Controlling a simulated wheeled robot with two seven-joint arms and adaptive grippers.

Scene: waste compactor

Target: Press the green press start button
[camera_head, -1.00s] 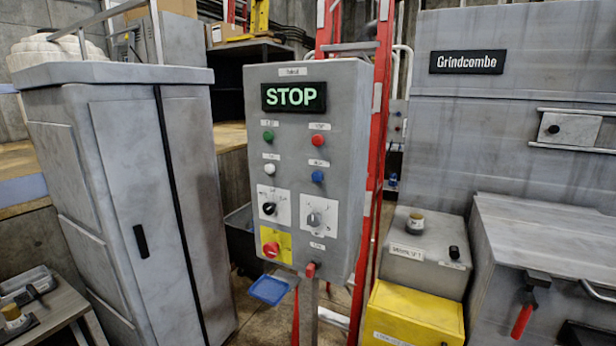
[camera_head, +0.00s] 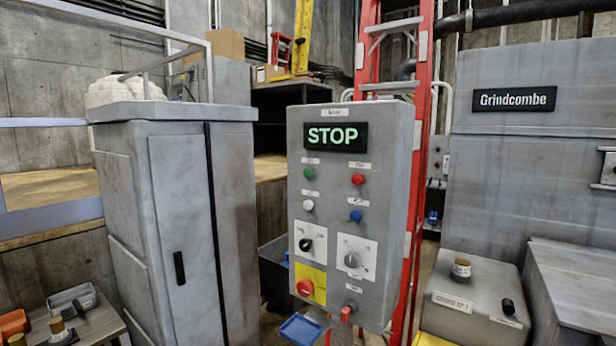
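The green button (camera_head: 309,174) is at the upper left of the grey control panel (camera_head: 378,270), under the lit STOP display (camera_head: 336,137). The label above it is too small to read. A red button (camera_head: 357,179) is to its right, a white one (camera_head: 307,205) below it and a blue one (camera_head: 355,216) at lower right. Two rotary knobs (camera_head: 306,245) (camera_head: 352,260) and a red button on a yellow plate (camera_head: 305,287) are lower down. Neither of my grippers shows in the head view, and nothing touches the panel.
A grey cabinet (camera_head: 179,190) stands left of the panel. The grey Grindcombe machine (camera_head: 490,180) is at right, with a low grey box (camera_head: 470,298) before it. A red ladder (camera_head: 424,130) stands behind the panel. A blue tray (camera_head: 301,328) sits below it.

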